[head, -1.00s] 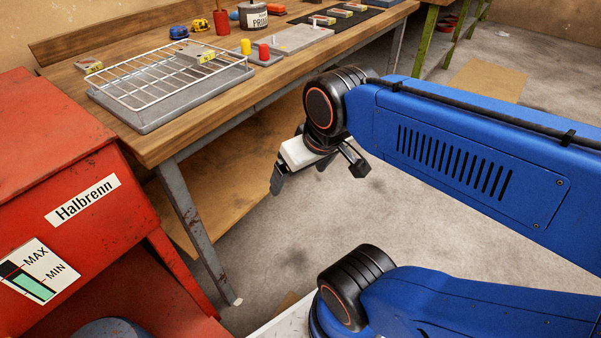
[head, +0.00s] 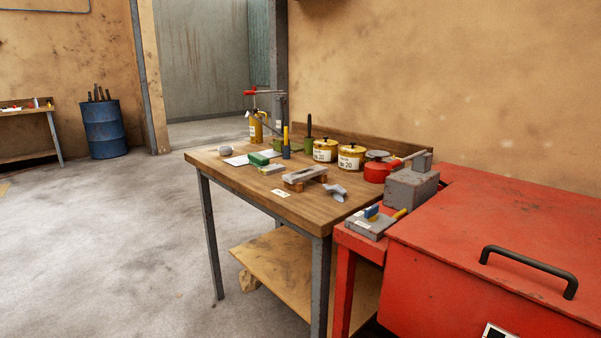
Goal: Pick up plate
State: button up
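A grey metal plate-like piece (head: 305,173) rests on small wooden blocks on the wooden workbench (head: 228,172), near the middle of its top. A second flat grey piece (head: 362,228) lies on the ledge at the left of the red cabinet, with a blue item and a yellow handle on it. I cannot tell which of these is the task's plate. My gripper and arm are not in view.
The red cabinet (head: 530,215) with a black handle stands at the right, bearing a grey block (head: 411,188). Labelled yellow tins (head: 325,150), a red pan (head: 378,172) and a green brush-like item (head: 262,158) crowd the bench. The floor at left is clear.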

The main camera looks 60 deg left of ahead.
aim_at(276, 168)
jog(key=u, duration=2.3)
jog(key=i+j+z, duration=0.1)
jog(key=i+j, duration=0.25)
jog(key=i+j+z, duration=0.1)
jog(key=i+j, duration=0.2)
jog(key=j, duration=0.2)
jog(key=i+j+z, duration=0.15)
jog(key=i+j, duration=0.15)
jog(key=j, duration=0.2)
